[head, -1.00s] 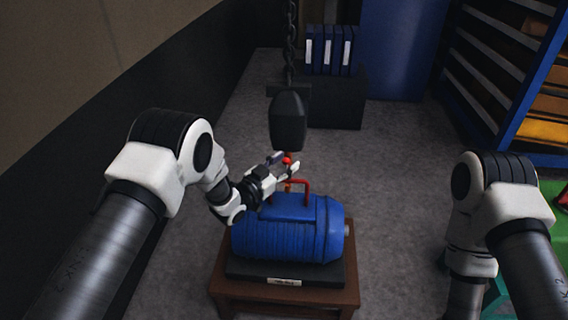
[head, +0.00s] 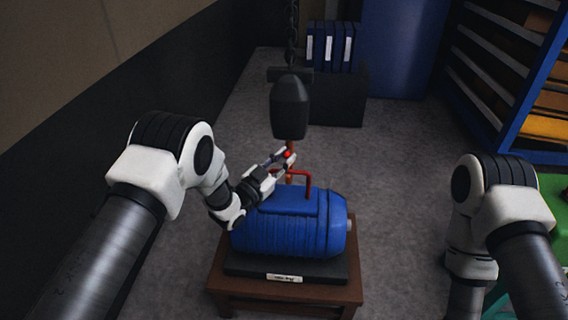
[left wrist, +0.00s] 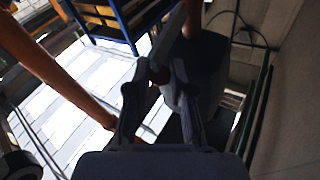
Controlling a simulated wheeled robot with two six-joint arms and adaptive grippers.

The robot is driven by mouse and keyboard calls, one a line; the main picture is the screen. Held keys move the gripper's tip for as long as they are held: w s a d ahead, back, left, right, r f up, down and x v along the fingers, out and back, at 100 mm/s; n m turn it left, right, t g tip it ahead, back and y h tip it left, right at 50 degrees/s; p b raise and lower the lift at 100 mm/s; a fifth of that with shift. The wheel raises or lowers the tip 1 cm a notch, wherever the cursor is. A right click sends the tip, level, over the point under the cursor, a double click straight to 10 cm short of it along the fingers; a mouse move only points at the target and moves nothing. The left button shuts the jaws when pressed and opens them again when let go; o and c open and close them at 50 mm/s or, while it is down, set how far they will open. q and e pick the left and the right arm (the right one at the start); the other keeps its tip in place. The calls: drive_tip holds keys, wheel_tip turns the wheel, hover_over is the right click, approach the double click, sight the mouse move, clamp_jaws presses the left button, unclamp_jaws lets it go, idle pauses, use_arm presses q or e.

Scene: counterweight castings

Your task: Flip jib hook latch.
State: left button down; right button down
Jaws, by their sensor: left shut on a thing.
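The black hook block (head: 291,108) hangs on its chain, with the orange-brown hook (head: 289,177) below it. A small red latch knob (head: 288,154) shows at the top of the hook. My left gripper (head: 284,159) comes in from the left and is shut on the red knob. My right gripper is out of view.
The casting lies on a black base (head: 250,266) on a brown table (head: 235,297). Behind stand blue binders (head: 331,47) on a dark cabinet (head: 338,98). A blue shelf rack (head: 525,100) stands at the right. Grey floor between is clear.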

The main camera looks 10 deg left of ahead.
use_arm(q)
drive_tip(key=shift+s+f+m+t+h+b, duration=0.2)
drive_tip(key=shift+f+m+t+h+b, duration=0.5)
drive_tip(key=shift+b, duration=1.5)
drive_tip(key=shift+s+f+m+t+h+b, duration=0.2)
drive_tip(key=shift+f+m+h+b, duration=0.9)
drive_tip(key=shift+b, duration=1.05)
drive_tip(key=shift+r, duration=0.2)
drive_tip(key=c, duration=1)
unclamp_jaws()
drive_tip(key=v, duration=1.2)
drive_tip(key=shift+w+f, duration=0.1)
